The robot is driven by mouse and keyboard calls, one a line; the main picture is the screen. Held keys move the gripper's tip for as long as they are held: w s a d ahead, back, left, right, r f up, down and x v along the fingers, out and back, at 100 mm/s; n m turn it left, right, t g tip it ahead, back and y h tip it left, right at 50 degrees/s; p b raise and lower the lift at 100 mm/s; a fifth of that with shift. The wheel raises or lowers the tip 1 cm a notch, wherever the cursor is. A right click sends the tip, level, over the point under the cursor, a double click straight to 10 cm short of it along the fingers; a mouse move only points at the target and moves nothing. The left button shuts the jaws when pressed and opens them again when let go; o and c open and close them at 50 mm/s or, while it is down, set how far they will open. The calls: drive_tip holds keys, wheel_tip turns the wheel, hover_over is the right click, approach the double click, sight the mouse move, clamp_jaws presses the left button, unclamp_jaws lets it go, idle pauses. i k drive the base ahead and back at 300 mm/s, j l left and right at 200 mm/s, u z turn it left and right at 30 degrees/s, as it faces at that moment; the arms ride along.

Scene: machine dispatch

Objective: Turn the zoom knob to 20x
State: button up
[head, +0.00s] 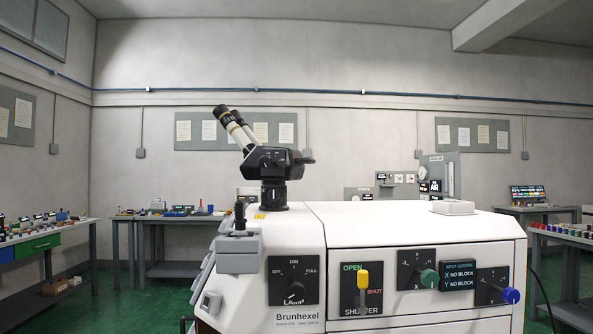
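A white machine (420,228) marked Brunhexel stands in front of me in the head view. A black microscope head (270,163) with a pale twin eyepiece tube (235,128) rises from its top left. My gripper is not in this view.
The machine's front carries a lamp dial (294,280), a yellow shutter lever (362,279), a green X knob (429,279) and a blue Y knob (510,295). A grey box with a dark stick (240,215) is at its left. Benches (180,219) stand behind.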

sight(264, 161)
drive_tip(key=i+j+u, duration=0.15)
drive_tip(key=j, duration=0.3)
drive_tip(key=j+u, duration=0.1)
drive_tip(key=j, duration=0.35)
drive_tip(key=i+j+u, duration=0.15)
drive_tip(key=j, duration=0.3)
drive_tip(key=i+j+u, duration=0.15)
drive_tip(key=j, duration=0.3)
